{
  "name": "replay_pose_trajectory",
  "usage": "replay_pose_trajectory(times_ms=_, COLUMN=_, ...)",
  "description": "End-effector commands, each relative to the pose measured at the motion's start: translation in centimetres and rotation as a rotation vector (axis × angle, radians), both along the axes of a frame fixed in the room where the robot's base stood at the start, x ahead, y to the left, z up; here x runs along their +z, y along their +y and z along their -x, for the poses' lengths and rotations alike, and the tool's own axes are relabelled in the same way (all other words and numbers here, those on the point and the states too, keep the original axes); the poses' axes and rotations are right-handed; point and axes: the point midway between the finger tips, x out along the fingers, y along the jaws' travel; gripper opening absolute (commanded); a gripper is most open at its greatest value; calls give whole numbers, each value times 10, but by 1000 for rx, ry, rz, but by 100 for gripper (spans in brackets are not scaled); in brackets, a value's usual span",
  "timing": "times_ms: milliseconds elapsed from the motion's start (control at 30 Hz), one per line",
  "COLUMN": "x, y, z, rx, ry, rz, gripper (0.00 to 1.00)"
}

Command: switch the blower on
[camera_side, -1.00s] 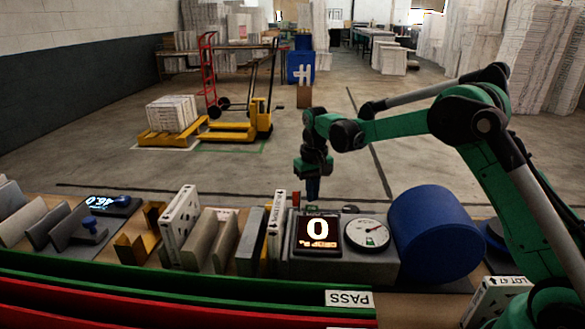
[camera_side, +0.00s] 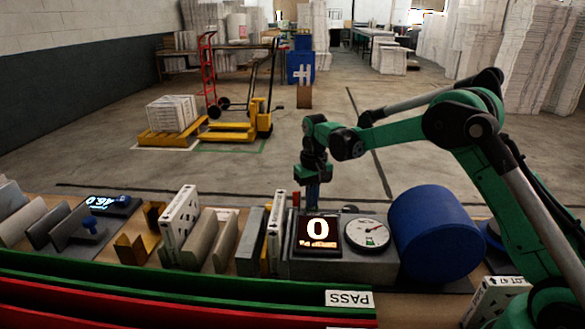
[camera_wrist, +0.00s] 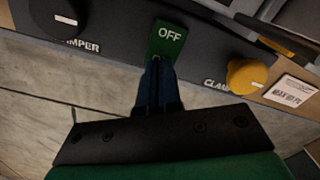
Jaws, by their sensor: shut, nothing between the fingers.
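The blower's switch is a green rocker marked OFF (camera_wrist: 167,40) on the panel front, seen in the wrist view. My gripper (camera_wrist: 157,66) has its dark blue fingers shut together with nothing between them. The fingertips are at the switch's lower edge; I cannot tell whether they touch it. In the side view my gripper (camera_side: 312,200) points down behind the grey housing, and the switch is hidden. The display (camera_side: 318,232) on the housing reads 0. The round gauge (camera_side: 367,234) sits beside it, and the blue blower drum (camera_side: 434,232) lies to its right.
In the wrist view a black damper knob (camera_wrist: 66,18) is left of the switch and a yellow clamp knob (camera_wrist: 246,76) is right. In the side view a white boxed filter (camera_side: 180,228) and grey slabs stand left of the housing. A green PASS rail (camera_side: 200,283) runs in front.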

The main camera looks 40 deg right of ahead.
Motion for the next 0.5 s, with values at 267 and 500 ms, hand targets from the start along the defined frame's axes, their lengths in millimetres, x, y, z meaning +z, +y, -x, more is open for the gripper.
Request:
replay_pose_trajectory(times_ms=267, x=-4, y=0, z=0, rx=0, ry=0, rz=0, gripper=0)
replay_pose_trajectory(times_ms=500, x=-8, y=0, z=0, rx=0, ry=0, rz=0, gripper=0)
